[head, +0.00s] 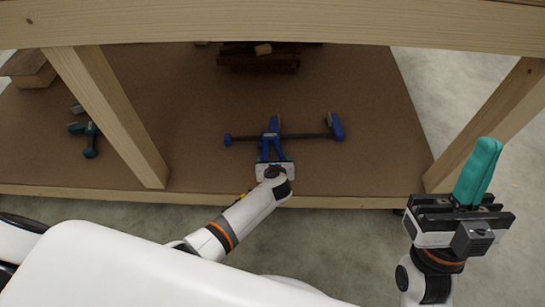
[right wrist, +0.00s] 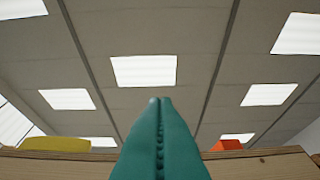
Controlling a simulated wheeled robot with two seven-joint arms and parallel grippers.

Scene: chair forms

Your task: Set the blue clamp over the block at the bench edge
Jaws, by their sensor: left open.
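The blue clamp (head: 336,126) lies on the brown lower shelf of the bench, its dark bar running left to right. My left gripper (head: 272,158) is at the middle of the clamp, over its blue handle part, and is open. Its fingers are hard to tell apart from the clamp's blue parts. My right gripper (head: 478,172) stands to the right of the bench, its teal fingers pointing up, shut and empty; they also show in the right wrist view (right wrist: 160,145). The bench edge (head: 280,28) crosses the top of the head view. I cannot make out the block there.
Bench legs stand at left (head: 110,115) and right (head: 490,120) of the shelf. A teal tool (head: 90,135) lies beyond the left leg, and a dark wooden item (head: 260,58) at the back. A yellow thing (right wrist: 55,144) and an orange thing (right wrist: 232,138) show above a wooden edge.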

